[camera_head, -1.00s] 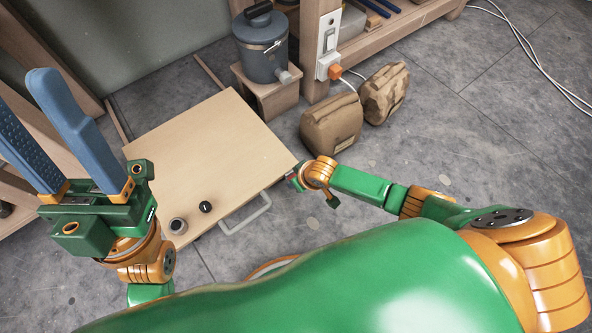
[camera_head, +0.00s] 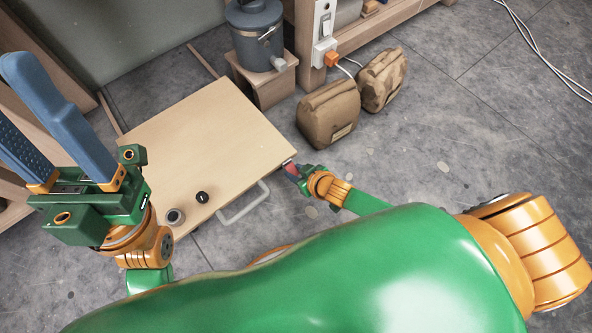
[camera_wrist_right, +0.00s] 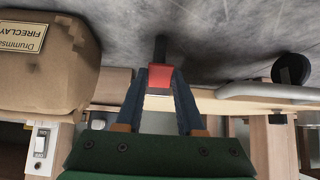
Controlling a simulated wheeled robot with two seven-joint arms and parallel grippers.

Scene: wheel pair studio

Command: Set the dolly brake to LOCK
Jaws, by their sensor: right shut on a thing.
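The dolly (camera_head: 190,140) is a pale wooden board low on the floor with a grey handle (camera_head: 243,203) on its near side. The brake is a small red tab (camera_wrist_right: 160,76) at the board's right corner; in the head view it is tiny, beside my right gripper (camera_head: 292,170). In the right wrist view my right gripper (camera_wrist_right: 160,92) has its blue fingers closed on the red tab, with a dark post behind it. No LOCK marking is readable. My left gripper (camera_head: 22,100) is raised at the left, blue fingers apart and empty.
Two brown bags (camera_head: 328,112) stand beyond the right corner. A grey canister (camera_head: 257,40) stands on a wooden stand behind.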

